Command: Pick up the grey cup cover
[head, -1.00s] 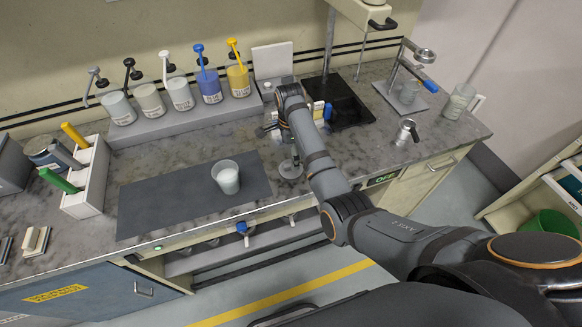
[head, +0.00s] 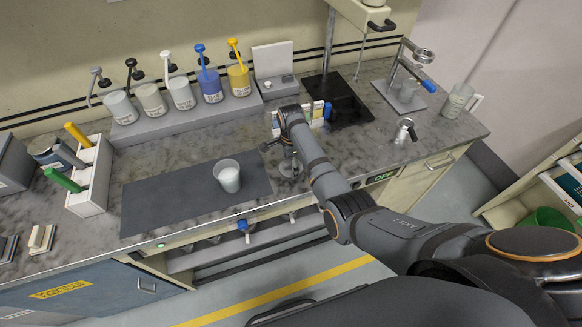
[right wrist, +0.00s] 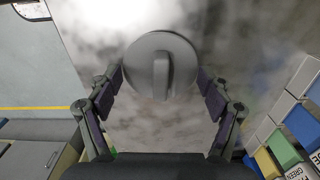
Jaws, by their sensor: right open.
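The grey cup cover (right wrist: 162,62) is a round disc with a raised bar handle across its top. In the right wrist view it lies on the marbled counter, ahead of my right gripper. My right gripper (right wrist: 158,85) is open, with one finger on each side of the cover and a gap at both sides. In the head view my right gripper (head: 285,150) points down over the counter, just above the cover (head: 290,169), and partly hides it. My left gripper is not in view.
A cup with white contents (head: 228,178) stands on the dark mat (head: 150,205) left of the cover. Behind are a row of dispenser cups (head: 210,85) and small coloured boxes (head: 311,113) close to my right arm. The counter's front edge is near the cover.

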